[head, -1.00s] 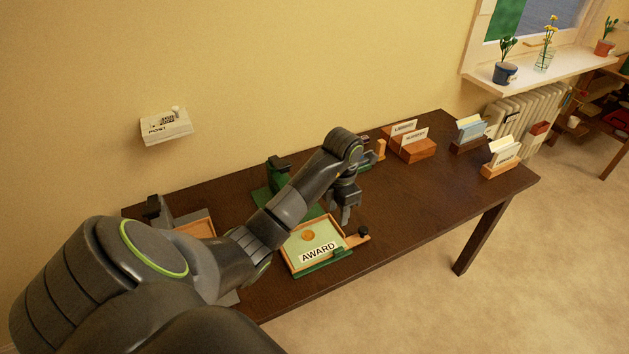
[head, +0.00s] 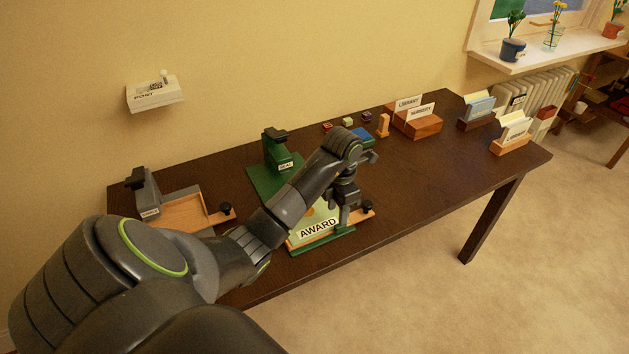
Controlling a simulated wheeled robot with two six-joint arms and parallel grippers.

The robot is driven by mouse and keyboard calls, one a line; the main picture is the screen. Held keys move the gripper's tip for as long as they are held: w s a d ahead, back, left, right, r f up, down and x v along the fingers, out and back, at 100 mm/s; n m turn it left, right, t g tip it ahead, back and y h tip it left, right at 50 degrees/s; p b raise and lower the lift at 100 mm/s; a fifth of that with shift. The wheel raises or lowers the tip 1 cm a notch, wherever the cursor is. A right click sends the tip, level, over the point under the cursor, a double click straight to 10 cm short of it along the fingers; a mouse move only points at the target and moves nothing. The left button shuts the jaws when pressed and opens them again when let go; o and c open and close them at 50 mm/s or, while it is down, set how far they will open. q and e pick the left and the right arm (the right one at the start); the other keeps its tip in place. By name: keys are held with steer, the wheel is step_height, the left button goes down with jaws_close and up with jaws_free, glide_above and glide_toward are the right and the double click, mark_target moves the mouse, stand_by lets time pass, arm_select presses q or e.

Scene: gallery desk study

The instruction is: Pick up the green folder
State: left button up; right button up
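A pale green folder (head: 305,233) labelled AWARD lies in a wooden tray on a green base, at the near edge of the dark desk. Part of a round golden seal shows on it. My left gripper (head: 344,217) points down at the folder's right side, and my arm hides the folder's far left part. Its fingers are dark and partly merged with the tray behind them, so I cannot tell whether they are open or touching anything. My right gripper is not in view.
A green stamp stand (head: 278,152) is behind the tray, and a grey stand with an empty wooden tray (head: 185,212) is to the left. Wooden card holders (head: 418,125) stand toward the right. The desk's right-middle surface is clear.

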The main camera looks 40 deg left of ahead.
mark_target(336, 227)
arm_select(q)
steer(key=shift+s+f+b, duration=0.1)
steer(key=shift+f+b, duration=2.25)
steer(key=shift+f, duration=0.55)
steer(key=shift+r, duration=0.1)
jaws_close()
